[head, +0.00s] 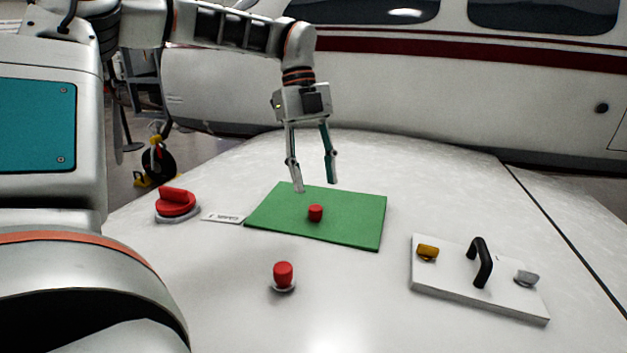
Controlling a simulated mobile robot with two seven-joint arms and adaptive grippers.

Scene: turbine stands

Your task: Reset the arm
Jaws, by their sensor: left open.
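My left arm comes in from the upper left and bends down at the wrist. My left gripper (316,186) is open and empty, fingers pointing down above the far part of the green mat (350,222). A small red cylinder (315,213) stands on the mat, a little nearer to me than the fingertips and apart from them. My right gripper is not in view.
A red rotary knob (175,201) and a small white label (223,218) sit left of the mat. A red-topped peg (283,274) stands in front. A white panel (430,284) with a black handle (480,262) lies right. An aircraft fuselage (440,100) stands behind.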

